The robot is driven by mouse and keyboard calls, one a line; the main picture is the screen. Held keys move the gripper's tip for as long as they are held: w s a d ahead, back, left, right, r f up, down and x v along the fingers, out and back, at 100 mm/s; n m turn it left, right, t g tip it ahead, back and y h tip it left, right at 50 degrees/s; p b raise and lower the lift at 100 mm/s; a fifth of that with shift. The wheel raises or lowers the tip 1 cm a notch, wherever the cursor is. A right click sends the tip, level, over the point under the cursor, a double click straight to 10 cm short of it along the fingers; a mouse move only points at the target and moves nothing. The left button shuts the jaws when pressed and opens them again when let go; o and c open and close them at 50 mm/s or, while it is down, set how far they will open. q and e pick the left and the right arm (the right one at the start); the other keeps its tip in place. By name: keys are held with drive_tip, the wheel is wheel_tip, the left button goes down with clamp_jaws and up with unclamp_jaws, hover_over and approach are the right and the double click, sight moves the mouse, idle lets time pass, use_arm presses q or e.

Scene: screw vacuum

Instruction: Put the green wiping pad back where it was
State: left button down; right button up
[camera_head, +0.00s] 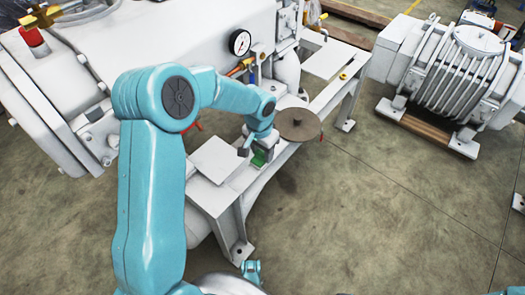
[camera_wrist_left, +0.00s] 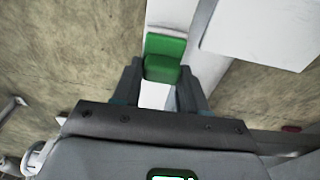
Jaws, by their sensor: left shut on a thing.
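The green wiping pad (camera_head: 259,159) is a small green block at the white bench frame (camera_head: 228,192) beside the machine. My left gripper (camera_head: 257,150) reaches down over it and is shut on it. In the left wrist view the pad (camera_wrist_left: 166,46) sits between the two dark fingertips (camera_wrist_left: 161,72), its far part sticking out beyond them. The white beam lies behind and below it. I cannot tell whether the pad touches the beam. My right gripper cannot be made out.
A round brown disc (camera_head: 298,124) is close to the right of my left gripper. A pale flat plate (camera_head: 215,160) lies to its left. The white machine with a gauge (camera_head: 240,42) stands behind. A ribbed motor (camera_head: 455,75) is at the right. Open floor (camera_head: 400,220) lies in front.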

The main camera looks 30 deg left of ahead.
sight(260, 153)
use_arm(q)
drive_tip(key=shift+f, duration=0.2)
drive_tip(key=c, duration=0.6)
unclamp_jaws()
wheel_tip(260, 153, up, 12)
drive_tip(key=s+p, duration=0.1)
drive_tip(key=p, duration=0.3)
drive_tip(key=s+d+f+h, duration=0.2)
drive_tip(key=s+d+f, duration=0.2)
drive_tip(key=d+f, duration=0.4)
drive_tip(key=s+d+f+h, duration=0.1)
drive_tip(key=s+d+f, duration=0.45)
drive_tip(key=f, duration=0.35)
drive_tip(key=s+d+f+n, duration=0.1)
drive_tip(key=s+d+f, duration=0.1)
drive_tip(key=s, duration=0.3)
drive_tip(key=s+d+f+n, duration=0.1)
drive_tip(key=s+d+f, duration=0.2)
drive_tip(key=s, duration=0.3)
drive_tip(key=shift+s+f+n+g+h, duration=0.3)
drive_tip(key=shift+f+n+h, duration=0.1)
drive_tip(key=shift+f, duration=0.3)
